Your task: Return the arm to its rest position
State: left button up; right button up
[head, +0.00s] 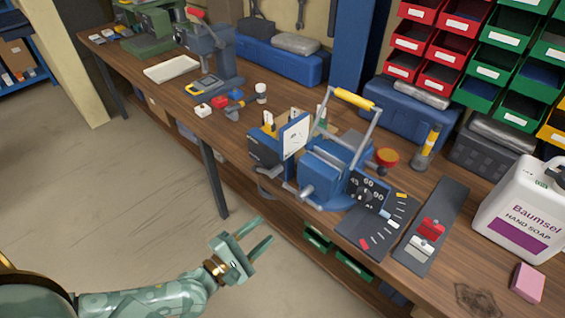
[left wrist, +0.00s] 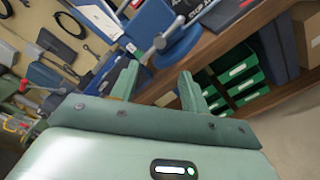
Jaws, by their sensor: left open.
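My left arm comes in from the lower left in the head view. Its green gripper (head: 262,243) is open and empty, in front of the workbench (head: 465,290) and apart from its edge. In the left wrist view the two fingers of the gripper (left wrist: 158,88) are spread with nothing between them. Beyond them are the bench edge and a blue machine (left wrist: 165,35). My right gripper is not in view.
The blue machine with a yellow-handled lever (head: 325,170) stands near the bench front. Dark plates (head: 432,225), a white soap jug (head: 520,210) and a pink block (head: 528,283) lie rightward. Green bins (head: 352,270) sit below. The floor (head: 110,200) at left is clear.

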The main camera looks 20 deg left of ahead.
pick_arm(q)
jog(key=s+a+f+m+g+y, duration=0.2)
jog(key=s+a+f+m+g, duration=0.15)
jog(key=f+m, duration=0.45)
jog(key=s+a+f+m+g+y, duration=0.1)
jog(key=s+a+f+m+g, duration=0.2)
jog(key=s+f+m, duration=0.55)
jog(key=a+f+m+g+y, duration=0.2)
jog(key=a+f+m+g, duration=0.3)
jog(key=f, duration=0.6)
jog(key=s+f+m+g+y, duration=0.1)
jog(key=s+f+m, duration=0.1)
jog(key=s+f, duration=0.35)
jog(key=s+f+m+g, duration=0.1)
jog(key=s+f+m, duration=0.1)
jog(key=s, duration=0.6)
jog(key=s+d+f+g, duration=0.2)
jog(key=s+d, duration=0.5)
jog(key=s, duration=0.4)
jog(key=shift+f+n+g, duration=0.3)
jog(key=shift+n+g, duration=0.15)
